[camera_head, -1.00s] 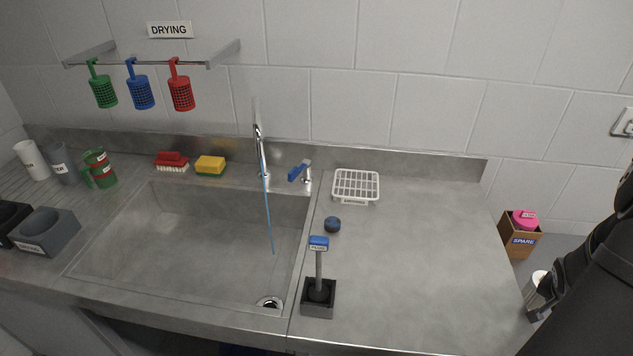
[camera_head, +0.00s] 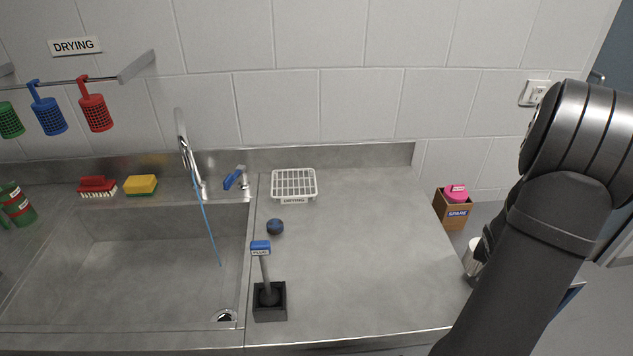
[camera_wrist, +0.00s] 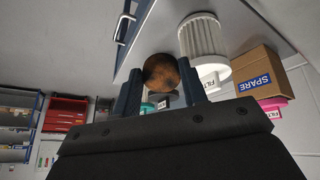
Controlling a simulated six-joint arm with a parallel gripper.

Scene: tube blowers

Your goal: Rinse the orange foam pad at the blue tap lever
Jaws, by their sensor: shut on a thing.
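A brownish-orange round foam pad (camera_wrist: 160,73) is held between the two dark fingers of my gripper (camera_wrist: 158,80) in the wrist view. My gripper is shut on it. In the head view the pad is hidden and my arm fills the right side, beyond the counter's right end. The blue tap lever (camera_head: 234,177) stands at the back of the counter, right of the curved chrome tap (camera_head: 188,165). A thin blue stream (camera_head: 208,232) runs from the spout down into the sink (camera_head: 130,265).
A white ribbed filter (camera_wrist: 203,45) stands close beside the pad in the wrist view, near a SPARE box (camera_wrist: 255,76).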

